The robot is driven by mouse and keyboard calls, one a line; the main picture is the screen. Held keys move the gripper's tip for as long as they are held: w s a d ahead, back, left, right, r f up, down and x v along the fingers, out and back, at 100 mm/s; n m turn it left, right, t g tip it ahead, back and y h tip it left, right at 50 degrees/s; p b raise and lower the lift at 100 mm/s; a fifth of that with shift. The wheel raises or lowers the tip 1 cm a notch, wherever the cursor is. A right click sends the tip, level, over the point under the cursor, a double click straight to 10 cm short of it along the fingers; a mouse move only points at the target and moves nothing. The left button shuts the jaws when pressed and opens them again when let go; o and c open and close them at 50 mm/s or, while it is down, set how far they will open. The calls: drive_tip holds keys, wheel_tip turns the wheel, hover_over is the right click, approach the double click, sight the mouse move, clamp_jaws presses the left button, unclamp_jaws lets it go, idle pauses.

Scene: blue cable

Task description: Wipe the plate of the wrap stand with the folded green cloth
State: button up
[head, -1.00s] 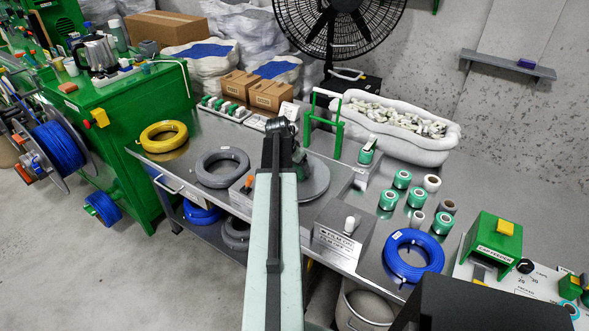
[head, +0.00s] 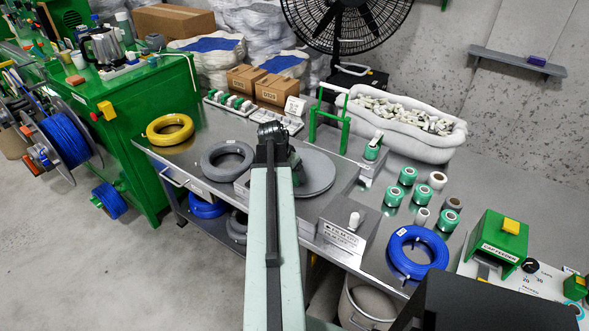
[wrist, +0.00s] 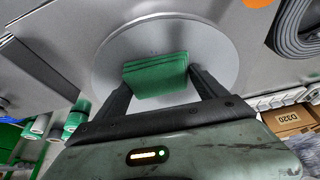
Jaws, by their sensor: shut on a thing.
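The wrap stand's plate is a round grey disc, right of my arm in the head view (head: 318,174). In the wrist view, the plate (wrist: 116,72) lies beyond my fingertips. My gripper (wrist: 158,78) is shut on the folded green cloth (wrist: 156,76), which sits between its two dark fingers and overlaps the plate's near part in that view. Whether the cloth touches the plate I cannot tell.
A grey coil (head: 228,160) lies left of the plate and a green frame (head: 330,122) stands behind it. A grey labelled box (head: 347,225), a blue coil (head: 417,253) and several green rolls (head: 407,175) are to the right. A yellow coil (head: 170,131) lies farther left.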

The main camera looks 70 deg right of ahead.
drive_tip(key=shift+w+a, duration=0.25)
drive_tip(key=shift+a, duration=0.85)
drive_tip(key=shift+w+a, duration=0.25)
drive_tip(key=shift+a, duration=0.8)
drive_tip(key=shift+d, duration=0.1)
wheel_tip(320, 180, up, 6)
drive_tip(key=p, duration=0.6)
drive_tip(key=shift+r, duration=0.1)
wheel_tip(320, 180, up, 3)
drive_tip(key=p, duration=0.3)
